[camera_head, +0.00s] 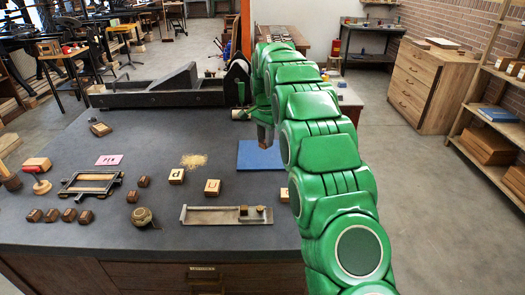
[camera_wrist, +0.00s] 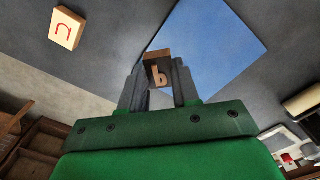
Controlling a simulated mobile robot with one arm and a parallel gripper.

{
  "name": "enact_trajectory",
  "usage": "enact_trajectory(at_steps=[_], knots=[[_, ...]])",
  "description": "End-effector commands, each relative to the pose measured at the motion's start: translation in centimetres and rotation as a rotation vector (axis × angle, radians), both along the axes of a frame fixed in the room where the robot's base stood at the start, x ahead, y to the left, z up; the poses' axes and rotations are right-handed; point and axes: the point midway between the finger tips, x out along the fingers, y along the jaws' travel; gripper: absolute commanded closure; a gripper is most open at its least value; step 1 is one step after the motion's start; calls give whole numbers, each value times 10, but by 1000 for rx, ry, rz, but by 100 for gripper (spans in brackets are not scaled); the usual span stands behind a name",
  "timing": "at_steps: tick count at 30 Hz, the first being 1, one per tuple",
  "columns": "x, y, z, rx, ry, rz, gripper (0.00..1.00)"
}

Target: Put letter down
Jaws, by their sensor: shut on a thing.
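My gripper (camera_wrist: 158,82) is shut on a wooden letter block (camera_wrist: 158,56), which sits between the fingertips with a letter on its face. In the wrist view the blue mat (camera_wrist: 222,45) lies beyond the held block. In the head view my gripper (camera_head: 264,135) hangs over the back edge of the blue mat (camera_head: 258,158); my arm hides the mat's right part. I cannot tell the block's exact height above the mat. Two letter blocks stand on the dark table, a "d" (camera_head: 176,177) and a "u" (camera_head: 212,187).
A metal composing stick (camera_head: 226,215) lies near the table's front edge. A dark frame (camera_head: 91,184), several small brown blocks (camera_head: 69,215), a tape roll (camera_head: 142,216) and a pink note (camera_head: 109,160) lie to the left. A press (camera_head: 165,92) stands at the back.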

Motion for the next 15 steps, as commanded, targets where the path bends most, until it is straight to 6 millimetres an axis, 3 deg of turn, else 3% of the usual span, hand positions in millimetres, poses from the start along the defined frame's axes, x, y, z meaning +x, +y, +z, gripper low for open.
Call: enact_trajectory(at_steps=[15], knots=[[40,6,-41,1,-2,0,98]])
